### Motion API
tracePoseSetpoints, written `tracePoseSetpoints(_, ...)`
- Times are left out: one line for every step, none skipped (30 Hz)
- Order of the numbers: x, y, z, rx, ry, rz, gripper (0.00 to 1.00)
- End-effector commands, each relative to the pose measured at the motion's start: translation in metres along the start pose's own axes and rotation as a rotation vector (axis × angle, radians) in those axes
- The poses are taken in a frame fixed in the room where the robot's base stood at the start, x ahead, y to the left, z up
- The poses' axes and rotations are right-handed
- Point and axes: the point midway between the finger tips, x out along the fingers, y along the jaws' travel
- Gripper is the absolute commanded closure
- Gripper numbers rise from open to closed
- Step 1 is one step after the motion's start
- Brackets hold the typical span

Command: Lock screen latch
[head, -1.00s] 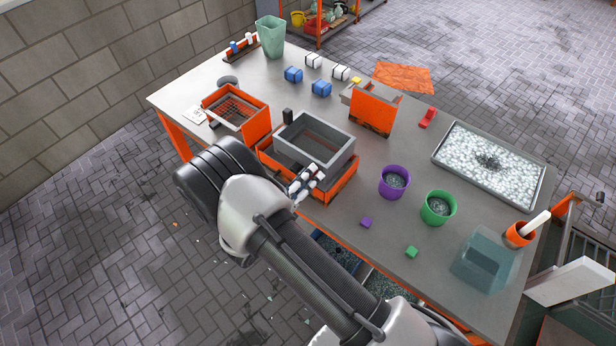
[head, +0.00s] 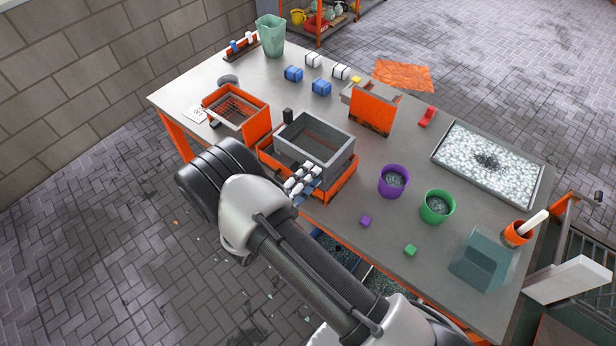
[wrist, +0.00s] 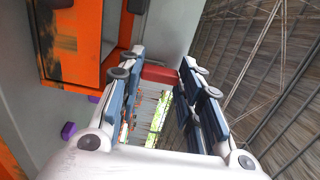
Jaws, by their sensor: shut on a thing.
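The screen unit is a grey open box frame (head: 335,138) set in an orange base (head: 347,187) at the table's near edge. My gripper (head: 303,178) is at the front side of this unit, with its white and blue fingers low beside the base. In the wrist view, a small red piece (wrist: 160,75), which looks like the latch, lies between the fingertips of my gripper (wrist: 162,62). The fingers are closed on it. The orange base wall (wrist: 73,40) stands to the left there. In the head view my fingers and arm hide the red piece.
An orange bin with a mesh (head: 236,113) stands left of the unit. A purple pot (head: 393,181) and a green pot (head: 437,206) stand to its right, with a purple cube (head: 365,221) and a green cube (head: 410,250) in front. An orange box (head: 371,108) stands behind.

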Motion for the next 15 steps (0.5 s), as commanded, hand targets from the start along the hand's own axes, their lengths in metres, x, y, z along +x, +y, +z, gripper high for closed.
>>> tracePoseSetpoints(-0.0001,0.0002,-0.0002,-0.004,0.000,0.000,0.91)
tracePoseSetpoints(-0.0001,0.0002,-0.0002,-0.005,0.000,0.000,0.91)
tracePoseSetpoints(-0.0001,0.0002,-0.0002,-0.006,0.000,0.000,0.91)
tracePoseSetpoints(-0.0001,0.0002,-0.0002,-0.006,0.000,0.000,0.91)
tracePoseSetpoints(-0.0001,0.0003,-0.0002,-0.006,0.000,0.000,0.91)
tracePoseSetpoints(-0.0001,0.0002,-0.0002,-0.006,0.000,0.000,0.91)
tracePoseSetpoints(-0.0001,0.0002,-0.0002,-0.006,0.000,0.000,0.91)
tracePoseSetpoints(-0.0001,0.0002,-0.0002,-0.006,0.000,0.000,0.91)
tracePoseSetpoints(-0.0001,0.0002,-0.0002,-0.006,0.000,0.000,0.91)
tracePoseSetpoints(-0.0001,0.0002,-0.0002,-0.006,0.000,0.000,0.91)
tracePoseSetpoints(-0.0001,0.0002,-0.0002,-0.006,0.000,0.000,0.66)
tracePoseSetpoints(-0.0001,0.0002,-0.0002,-0.006,0.000,0.000,0.64)
tracePoseSetpoints(-0.0001,0.0002,-0.0002,-0.006,0.000,0.000,0.62)
tracePoseSetpoints(-0.0001,0.0002,-0.0002,-0.005,0.000,0.000,0.60)
tracePoseSetpoints(-0.0001,0.0002,-0.0002,-0.005,0.000,0.000,0.57)
